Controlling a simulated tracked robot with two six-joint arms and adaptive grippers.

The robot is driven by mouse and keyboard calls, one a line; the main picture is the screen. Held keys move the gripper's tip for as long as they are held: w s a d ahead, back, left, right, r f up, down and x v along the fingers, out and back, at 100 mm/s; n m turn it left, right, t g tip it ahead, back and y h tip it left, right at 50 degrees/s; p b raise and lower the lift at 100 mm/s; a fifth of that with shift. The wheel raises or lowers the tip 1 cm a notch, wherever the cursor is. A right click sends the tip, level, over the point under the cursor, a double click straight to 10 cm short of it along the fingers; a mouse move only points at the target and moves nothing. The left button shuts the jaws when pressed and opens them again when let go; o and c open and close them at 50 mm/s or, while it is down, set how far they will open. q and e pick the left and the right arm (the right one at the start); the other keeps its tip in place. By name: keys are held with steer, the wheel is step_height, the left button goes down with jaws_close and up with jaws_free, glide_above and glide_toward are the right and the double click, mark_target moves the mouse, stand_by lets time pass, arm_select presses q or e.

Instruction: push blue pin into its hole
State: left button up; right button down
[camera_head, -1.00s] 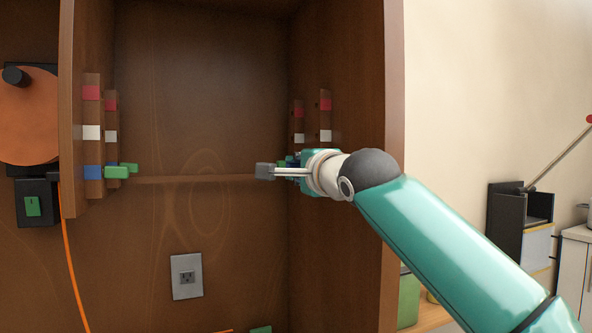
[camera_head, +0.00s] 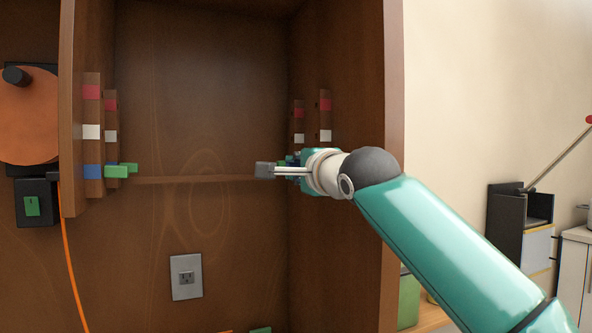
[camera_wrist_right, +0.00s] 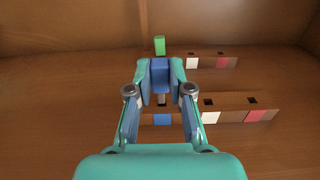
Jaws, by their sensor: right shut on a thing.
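In the right wrist view a blue pin (camera_wrist_right: 161,76) sits between the fingers of my right gripper (camera_wrist_right: 161,72), which is shut on it. A short grey shaft shows at its near end, pointing toward a strip (camera_wrist_right: 228,112) with blue, white and red patches. The blue patch (camera_wrist_right: 162,119) lies just below the pin. I cannot tell whether the shaft tip touches a hole; the gripper hides part of it. In the head view my right gripper (camera_head: 283,170) is at the cabinet's right inner wall and covers the lower ends of the strips there. My left gripper is not in view.
A green pin (camera_wrist_right: 159,45) stands beyond the fingers, near a second strip (camera_wrist_right: 212,61). The cabinet's middle is clear above the outlet (camera_head: 186,276).

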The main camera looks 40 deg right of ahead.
steer(key=shift+s+d, duration=0.1)
steer(key=shift+d, duration=0.25)
steer(key=shift+a, duration=0.3)
steer(key=shift+f+b, duration=0.1)
steer(key=shift+b, duration=0.2)
stand_by(0.6)
steer(key=shift+d, duration=0.25)
stand_by(1.5)
steer(key=shift+a, duration=0.25)
stand_by(0.5)
steer(key=shift+r, duration=0.2)
stand_by(1.1)
steer(key=shift+d, duration=0.65)
steer(key=shift+s+d, duration=0.15)
steer(key=shift+d, duration=0.15)
steer(key=shift+d, duration=0.2)
